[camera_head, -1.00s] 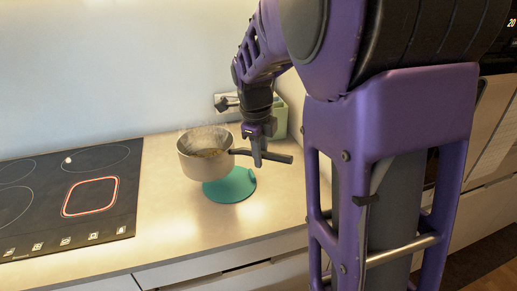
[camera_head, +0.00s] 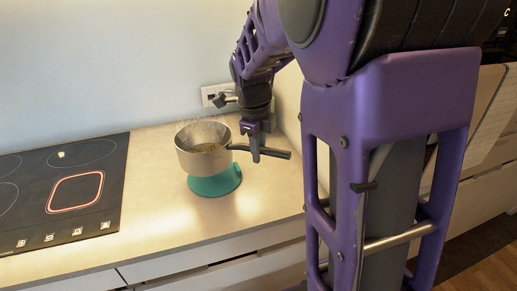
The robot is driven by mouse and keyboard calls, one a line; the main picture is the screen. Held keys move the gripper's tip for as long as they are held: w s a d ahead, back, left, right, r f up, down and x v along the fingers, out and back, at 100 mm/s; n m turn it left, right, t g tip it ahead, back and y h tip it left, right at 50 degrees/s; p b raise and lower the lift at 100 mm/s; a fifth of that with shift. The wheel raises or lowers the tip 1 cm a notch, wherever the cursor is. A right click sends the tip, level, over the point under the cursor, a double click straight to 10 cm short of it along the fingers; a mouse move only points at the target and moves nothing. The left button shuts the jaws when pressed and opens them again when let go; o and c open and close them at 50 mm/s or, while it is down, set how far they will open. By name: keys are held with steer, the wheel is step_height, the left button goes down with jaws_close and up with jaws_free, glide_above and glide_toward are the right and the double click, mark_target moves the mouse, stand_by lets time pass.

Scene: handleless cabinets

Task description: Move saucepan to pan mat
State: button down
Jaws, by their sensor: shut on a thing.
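The saucepan (camera_head: 203,157) is a pale metal pan with something brownish inside and steam above it. Its dark handle (camera_head: 277,153) points right. My gripper (camera_head: 256,154) is shut on the handle from above. The teal round pan mat (camera_head: 216,186) lies on the counter under the saucepan, which covers its rear part. The pan looks upright over the mat; I cannot tell whether its base touches the mat or hangs just above it.
A black cooktop (camera_head: 65,190) with a glowing red square zone (camera_head: 75,192) is on the left. A wall socket (camera_head: 214,94) is behind my gripper. The counter (camera_head: 165,225) is clear in front of the pan. Drawers are below.

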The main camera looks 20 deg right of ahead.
step_height(320, 180, down, 6)
steer(key=b, duration=0.4)
steer(key=shift+f, duration=0.15)
steer(key=shift+f+b, duration=0.25)
steer(key=shift+b, duration=0.2)
stand_by(0.5)
steer(key=c, duration=0.6)
jaws_free()
steer(key=shift+f, duration=0.1)
